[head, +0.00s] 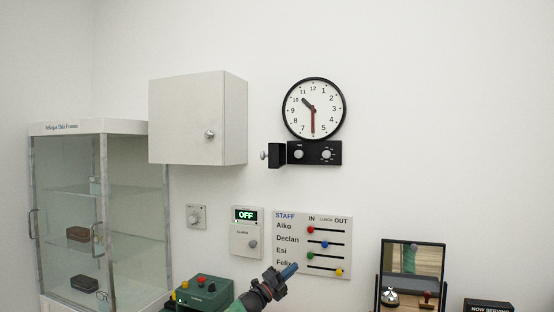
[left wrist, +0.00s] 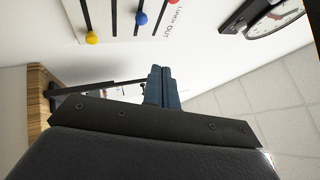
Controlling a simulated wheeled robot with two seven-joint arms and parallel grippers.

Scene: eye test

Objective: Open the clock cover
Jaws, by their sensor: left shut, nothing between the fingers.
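The round wall clock (head: 325,112) has a black rim and a white face. Under it is a black panel (head: 312,153) with two silver knobs in plain sight. At the panel's left end a small black cover (head: 277,155) with a silver knob (head: 264,155) stands out from the wall, swung open to the left. In the left wrist view, part of the clock (left wrist: 272,20) shows at the top right. My left gripper (head: 291,269) is shut and empty, below the clock in the picture, with blue fingertips also in the left wrist view (left wrist: 161,72). My right gripper is not in view.
A staff board (head: 340,220) with coloured sliders is behind my left gripper. Left of it are an OFF display box (head: 246,243), a dial plate (head: 196,217), a white wall cabinet (head: 187,118) and a glass case (head: 75,215). A green button box (head: 205,293) and framed mirror (head: 412,253) are low down.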

